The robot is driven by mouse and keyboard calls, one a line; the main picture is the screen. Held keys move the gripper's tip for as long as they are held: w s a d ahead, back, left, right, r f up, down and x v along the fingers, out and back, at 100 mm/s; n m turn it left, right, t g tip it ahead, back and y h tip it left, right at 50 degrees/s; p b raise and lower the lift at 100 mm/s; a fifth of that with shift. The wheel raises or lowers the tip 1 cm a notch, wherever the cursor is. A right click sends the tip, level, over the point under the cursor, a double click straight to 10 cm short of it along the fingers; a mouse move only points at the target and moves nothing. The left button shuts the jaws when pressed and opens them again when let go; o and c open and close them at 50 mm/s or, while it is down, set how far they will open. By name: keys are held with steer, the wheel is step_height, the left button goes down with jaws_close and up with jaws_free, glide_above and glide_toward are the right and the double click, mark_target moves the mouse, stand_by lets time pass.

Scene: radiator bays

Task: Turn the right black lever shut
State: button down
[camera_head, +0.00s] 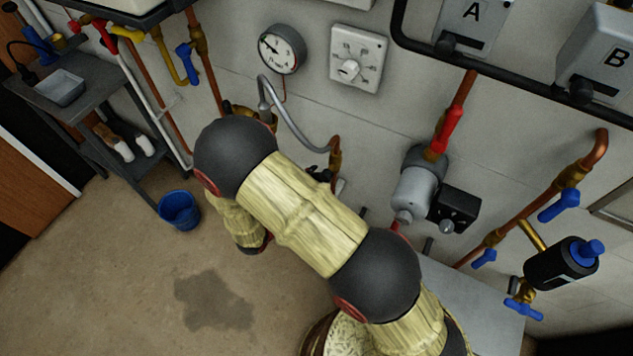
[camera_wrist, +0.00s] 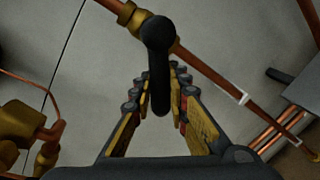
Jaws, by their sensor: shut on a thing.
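In the wrist view a black lever (camera_wrist: 160,65) with a rounded end stands between the fingers of my gripper (camera_wrist: 157,88). The fingers are closed in on both sides of it. Behind the lever a brass valve body (camera_wrist: 138,18) sits on a slanting copper pipe (camera_wrist: 205,65). In the head view my arm hides the gripper and most of the lever's surroundings. Small dark parts show beside the arm below the braided hose; I cannot tell whether they are lever or gripper.
A braided grey hose (camera_head: 290,120) curves above my arm. A grey pump (camera_head: 415,185) with a red-handled valve (camera_head: 447,130) is to the right. Blue-handled valves (camera_head: 558,205) stand farther right. A blue bucket (camera_head: 179,210) is on the floor by a grey cart (camera_head: 95,85).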

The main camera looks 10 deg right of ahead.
steer(key=m+b, duration=0.1)
steer(key=r+m+b, duration=0.1)
steer(key=m+b, duration=0.1)
steer(key=shift+w+a+r+y, duration=0.15)
steer(key=shift+w+a+y, duration=0.1)
steer(key=shift+a+y, duration=0.15)
step_height(320, 180, up, 2)
steer(key=m+t+y+b, duration=0.1)
steer(key=m+b, duration=0.2)
steer(key=b, duration=0.1)
steer(key=shift+w, duration=0.1)
steer(key=shift+r, duration=0.1)
steer(key=c, duration=1.7)
jaws_free()
steer(key=v, duration=1.2)
steer(key=shift+a, duration=0.1)
